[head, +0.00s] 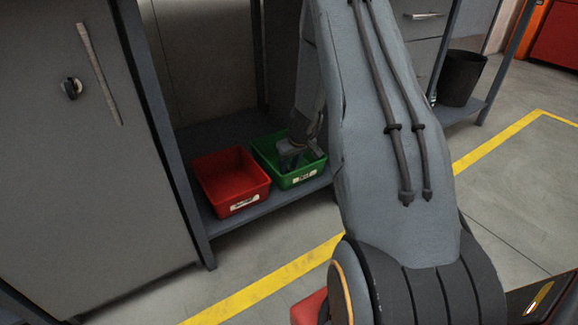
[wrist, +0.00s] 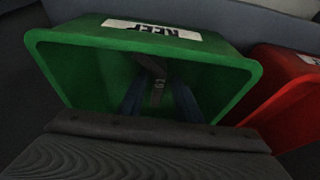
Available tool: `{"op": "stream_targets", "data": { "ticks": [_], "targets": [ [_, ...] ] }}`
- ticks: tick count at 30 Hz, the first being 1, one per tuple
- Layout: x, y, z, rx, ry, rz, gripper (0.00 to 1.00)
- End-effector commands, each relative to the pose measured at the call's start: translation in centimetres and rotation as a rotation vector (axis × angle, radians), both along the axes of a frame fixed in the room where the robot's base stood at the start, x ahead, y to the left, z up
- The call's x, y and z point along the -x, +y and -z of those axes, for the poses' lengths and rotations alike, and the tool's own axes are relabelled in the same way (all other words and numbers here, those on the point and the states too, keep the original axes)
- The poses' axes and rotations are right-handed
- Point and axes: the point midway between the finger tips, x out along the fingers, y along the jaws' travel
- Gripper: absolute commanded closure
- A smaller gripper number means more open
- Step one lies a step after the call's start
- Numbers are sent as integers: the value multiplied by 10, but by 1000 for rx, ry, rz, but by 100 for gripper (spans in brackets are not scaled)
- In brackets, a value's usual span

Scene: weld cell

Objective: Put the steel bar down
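The green bin (head: 291,183) stands on a low shelf, and its open top and upside-down white label also show in the wrist view (wrist: 150,42). My gripper (head: 289,158) is reaching down into this bin. In the wrist view its two bluish fingers (wrist: 158,88) are inside the bin, on either side of a narrow grey piece (wrist: 157,96), which looks like the steel bar. The bin's shade and my wrist's dark housing hide much of it. I cannot tell whether the fingers touch it. In the head view the bar cannot be made out.
A red bin (head: 233,182) stands close on the left of the green bin, and also shows in the wrist view (wrist: 290,100). A grey cabinet door (head: 70,190) is at the left. A black waste bin (head: 461,79) stands at the back right. The low shelf (head: 235,222) has a narrow bare front edge.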

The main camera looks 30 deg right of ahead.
Motion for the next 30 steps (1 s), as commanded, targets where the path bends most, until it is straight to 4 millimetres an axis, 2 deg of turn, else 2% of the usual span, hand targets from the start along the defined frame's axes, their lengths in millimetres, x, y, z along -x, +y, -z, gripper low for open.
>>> {"op": "stream_targets", "data": {
  "ticks": [7, 13, 15, 21, 25, 30],
  "targets": [
    [0, 0, -4, 0, -1, 0, 69],
    [1, 0, -17, 0, 0, 0, 69],
    [7, -1, -37, 2, -3, 1, 69],
    [23, -2, -78, 1, -2, 0, 69],
    [32, -2, -101, 1, -2, 0, 69],
    [39, -3, -119, 1, -2, 0, 69]
  ]
}}
